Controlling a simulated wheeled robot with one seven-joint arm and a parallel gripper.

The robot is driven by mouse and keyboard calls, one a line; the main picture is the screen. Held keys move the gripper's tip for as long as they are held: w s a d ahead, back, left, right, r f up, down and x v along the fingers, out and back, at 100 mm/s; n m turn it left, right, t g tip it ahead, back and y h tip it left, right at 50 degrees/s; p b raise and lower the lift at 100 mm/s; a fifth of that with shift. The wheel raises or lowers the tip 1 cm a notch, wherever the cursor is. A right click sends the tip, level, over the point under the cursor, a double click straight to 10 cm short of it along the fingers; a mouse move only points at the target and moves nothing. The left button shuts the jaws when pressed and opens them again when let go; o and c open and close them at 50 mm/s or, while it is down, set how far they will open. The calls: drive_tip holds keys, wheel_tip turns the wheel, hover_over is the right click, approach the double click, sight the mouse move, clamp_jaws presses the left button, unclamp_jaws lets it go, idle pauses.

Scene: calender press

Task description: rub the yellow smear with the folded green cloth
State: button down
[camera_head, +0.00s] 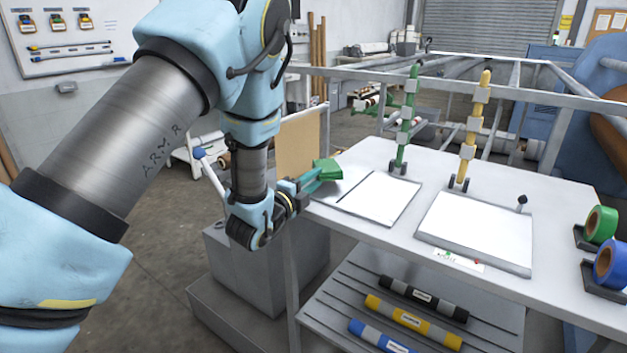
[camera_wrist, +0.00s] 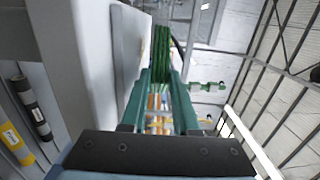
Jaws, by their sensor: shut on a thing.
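My gripper (camera_head: 310,178) is at the left end of the grey table. Its teal fingers (camera_wrist: 161,75) are shut on the folded green cloth (camera_head: 328,169), which also shows between the fingertips in the wrist view (camera_wrist: 161,48). The cloth is beside the left white panel (camera_head: 380,198), near its far left corner. I cannot tell whether the cloth touches the table. I cannot make out a yellow smear in either view.
The table (camera_head: 565,225) also bears a right white panel (camera_head: 475,232). Upright green (camera_head: 407,118) and yellow (camera_head: 471,130) rods stand at its back. Green (camera_head: 600,224) and blue (camera_head: 611,262) rolls sit at right. Several labelled rollers (camera_head: 414,322) lie on the shelf below.

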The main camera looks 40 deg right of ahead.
drive_tip(key=shift+f+b, duration=0.35)
drive_tip(key=shift+b, duration=0.05)
